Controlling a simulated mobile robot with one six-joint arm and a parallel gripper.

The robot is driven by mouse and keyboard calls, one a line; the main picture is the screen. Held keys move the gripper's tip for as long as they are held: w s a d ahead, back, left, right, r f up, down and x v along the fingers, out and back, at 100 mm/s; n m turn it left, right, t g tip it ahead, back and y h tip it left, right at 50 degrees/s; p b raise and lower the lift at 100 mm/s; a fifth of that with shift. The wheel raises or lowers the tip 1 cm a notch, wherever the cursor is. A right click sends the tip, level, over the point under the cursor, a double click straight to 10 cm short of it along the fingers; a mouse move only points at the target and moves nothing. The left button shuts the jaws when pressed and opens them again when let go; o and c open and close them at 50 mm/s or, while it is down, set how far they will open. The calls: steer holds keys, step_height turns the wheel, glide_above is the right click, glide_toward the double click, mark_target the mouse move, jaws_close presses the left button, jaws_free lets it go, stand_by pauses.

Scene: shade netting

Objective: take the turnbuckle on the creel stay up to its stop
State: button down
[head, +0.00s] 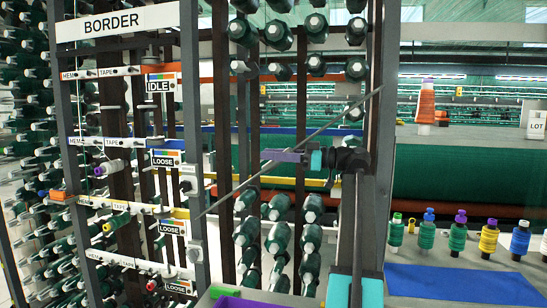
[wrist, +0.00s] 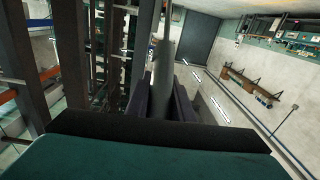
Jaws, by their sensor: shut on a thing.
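The creel stay (head: 335,121) is a thin grey rod running diagonally across the creel frame, from lower left to upper right. My gripper (head: 268,156) reaches in from the right, its purple fingers level at the middle of the stay. In the wrist view my gripper (wrist: 163,103) has its two dark fingers closed on either side of a grey cylinder, the turnbuckle (wrist: 164,62). The fingers hide most of the turnbuckle in the head view. Its stop cannot be made out in either view.
A BORDER sign (head: 118,22) tops the left creel section, with tags reading IDLE and LOOSE below. Dark uprights (head: 381,90) and green bobbins (head: 277,237) crowd around the stay.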

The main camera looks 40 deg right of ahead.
steer(key=c, duration=1.5)
jaws_free()
steer(key=shift+c, duration=0.2)
steer(key=shift+r, duration=0.15)
steer(key=shift+r, duration=1.6)
steer(key=s+a+r, duration=0.1)
steer(key=s+a, duration=0.8)
steer(key=s, duration=0.3)
steer(key=shift+s+a+r, duration=0.3)
steer(key=shift+s+a, duration=0.1)
